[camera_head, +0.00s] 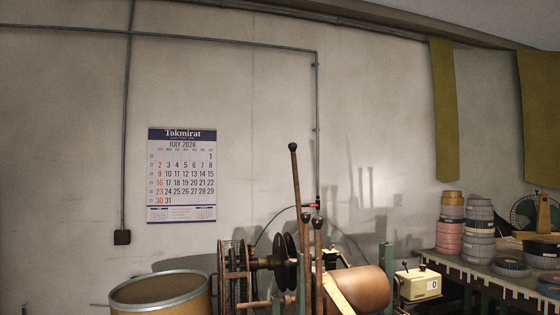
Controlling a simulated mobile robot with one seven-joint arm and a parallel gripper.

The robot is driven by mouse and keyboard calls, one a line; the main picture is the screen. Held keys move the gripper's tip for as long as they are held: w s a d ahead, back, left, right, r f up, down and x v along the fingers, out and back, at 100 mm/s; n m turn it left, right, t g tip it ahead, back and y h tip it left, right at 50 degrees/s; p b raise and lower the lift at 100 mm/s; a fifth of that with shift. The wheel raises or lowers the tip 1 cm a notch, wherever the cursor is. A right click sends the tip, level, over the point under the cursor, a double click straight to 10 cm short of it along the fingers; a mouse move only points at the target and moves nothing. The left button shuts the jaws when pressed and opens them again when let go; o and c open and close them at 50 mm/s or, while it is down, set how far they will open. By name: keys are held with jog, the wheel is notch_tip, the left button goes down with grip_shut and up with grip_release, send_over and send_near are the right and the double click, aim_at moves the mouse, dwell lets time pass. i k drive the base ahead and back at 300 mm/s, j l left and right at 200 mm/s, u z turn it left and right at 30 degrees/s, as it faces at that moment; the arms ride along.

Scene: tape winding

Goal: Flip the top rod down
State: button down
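The winding machine (360,288) stands at the bottom centre, cut off by the lower edge. A tall thin brown rod (296,185) with a black knob rises from it, nearly upright and tilted slightly left at the top. It reaches higher than the rest of the machine. Two shorter rods (318,255) with dark knobs stand close beside it on the right. Which one is the top rod is not labelled; the tall one reaches highest. The rods' lower ends are cut off or hidden. My gripper is not in view.
An open drum (160,290) stands left of the machine. A cream counter box (418,284) sits to its right. A table (470,272) at the far right holds stacked tape rolls (480,230) and a green fan (528,212). A calendar (182,175) hangs on the wall.

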aim_at(292, 146)
jog(key=i+j+z, duration=0.1)
jog(key=i+j, duration=0.45)
jog(key=i, duration=0.25)
jog(key=i+j+z, duration=0.1)
jog(key=i+j, duration=0.55)
jog(key=i, duration=0.1)
